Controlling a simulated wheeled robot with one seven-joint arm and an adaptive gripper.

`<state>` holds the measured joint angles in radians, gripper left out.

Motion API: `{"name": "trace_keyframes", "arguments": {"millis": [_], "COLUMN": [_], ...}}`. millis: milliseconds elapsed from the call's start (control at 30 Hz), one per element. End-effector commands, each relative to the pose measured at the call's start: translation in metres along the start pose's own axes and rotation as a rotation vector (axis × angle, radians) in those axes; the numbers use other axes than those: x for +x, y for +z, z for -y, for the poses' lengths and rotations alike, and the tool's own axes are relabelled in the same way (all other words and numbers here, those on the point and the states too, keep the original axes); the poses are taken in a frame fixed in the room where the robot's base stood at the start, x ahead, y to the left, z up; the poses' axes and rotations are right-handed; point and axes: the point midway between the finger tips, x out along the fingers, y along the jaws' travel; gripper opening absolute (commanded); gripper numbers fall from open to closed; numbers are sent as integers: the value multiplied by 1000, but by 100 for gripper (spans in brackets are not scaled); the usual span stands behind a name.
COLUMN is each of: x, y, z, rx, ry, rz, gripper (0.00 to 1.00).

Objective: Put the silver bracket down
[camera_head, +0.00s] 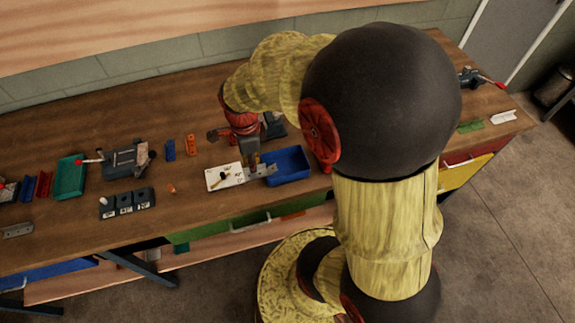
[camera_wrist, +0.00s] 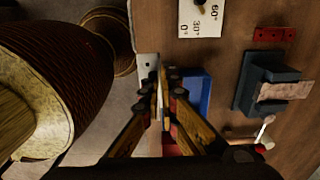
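The silver bracket (camera_head: 264,171) is at my gripper (camera_head: 250,160), between the white angle card and the blue tray in the head view. In the wrist view, my gripper's fingers (camera_wrist: 164,80) are closed around an upright part of the bracket, and its flat silver plate (camera_wrist: 148,66) shows just beyond the fingertips. The plate is low near the front edge of the wooden workbench (camera_head: 190,205). I cannot tell if it touches the bench. The fingers hide part of the bracket.
The white angle card (camera_head: 224,177) lies left of the bracket and the blue tray (camera_head: 290,165) right. A black numbered block (camera_head: 127,203), a vise (camera_head: 127,158) and a green tray (camera_head: 70,178) stand further left. Another silver plate (camera_head: 18,230) lies far left.

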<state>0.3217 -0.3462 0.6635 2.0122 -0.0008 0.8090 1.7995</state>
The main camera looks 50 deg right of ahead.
Motion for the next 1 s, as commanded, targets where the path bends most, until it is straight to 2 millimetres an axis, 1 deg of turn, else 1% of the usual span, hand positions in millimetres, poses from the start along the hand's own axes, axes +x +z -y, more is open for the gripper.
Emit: {"name": "trace_keyframes", "arguments": {"millis": [33,300,367,400,500,600,867,933,1000], "x": [7,35,42,51,67,79,91,98,111], "y": [-10,-61,-71,-76,-87,-95,-105,-109,-108], "z": [5,37,43,45,53,58,64,66,65], "rx": [7,8,7,4,3,3,2,2,0], "ry": [2,2,3,6,4,3,2,3,3], "rz": [-1,-1,0,-1,0,0,0,0,0], "gripper": [0,0,0,0,0,0,0,0,0]}}
